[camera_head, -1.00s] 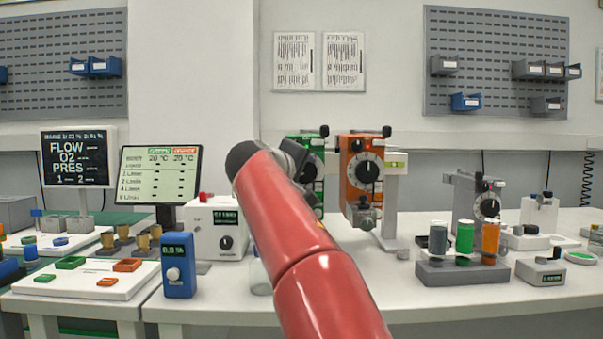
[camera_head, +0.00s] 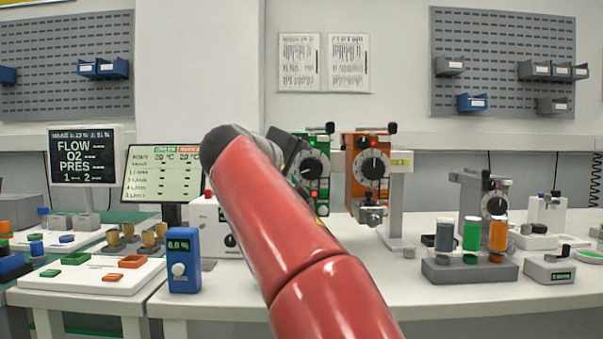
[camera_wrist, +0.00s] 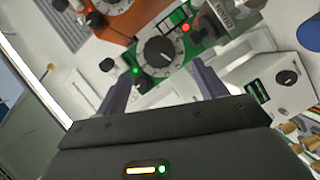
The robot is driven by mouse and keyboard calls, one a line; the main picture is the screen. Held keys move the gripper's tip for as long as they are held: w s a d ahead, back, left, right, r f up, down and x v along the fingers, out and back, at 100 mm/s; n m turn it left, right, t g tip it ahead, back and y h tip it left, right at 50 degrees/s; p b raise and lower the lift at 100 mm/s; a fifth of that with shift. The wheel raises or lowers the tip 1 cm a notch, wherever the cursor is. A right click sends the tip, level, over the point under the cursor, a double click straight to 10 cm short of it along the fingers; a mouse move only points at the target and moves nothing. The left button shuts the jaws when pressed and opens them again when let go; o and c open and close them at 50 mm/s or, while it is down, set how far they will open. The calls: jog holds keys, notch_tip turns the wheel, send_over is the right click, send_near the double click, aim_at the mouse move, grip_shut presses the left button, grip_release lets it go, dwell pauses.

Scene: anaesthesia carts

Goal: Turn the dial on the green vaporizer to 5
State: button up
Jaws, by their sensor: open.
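I cannot read the dial's number. My gripper (camera_wrist: 162,84) is open, its two dark fingers apart in front of the dial. Nothing is between them, and they do not appear to touch the knob. In the head view, only part of the gripper shows beside the dial.
A white box with a knob (camera_head: 203,222) stands left of my arm, partly hidden by it. A blue device (camera_head: 184,262) is at the bench's front left. A rack (camera_head: 470,270) of coloured vials stands right.

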aim_at(312, 168)
jog(key=shift+s+a+r, duration=0.1)
jog(key=shift+s+a, duration=0.1)
jog(key=shift+s, duration=0.25)
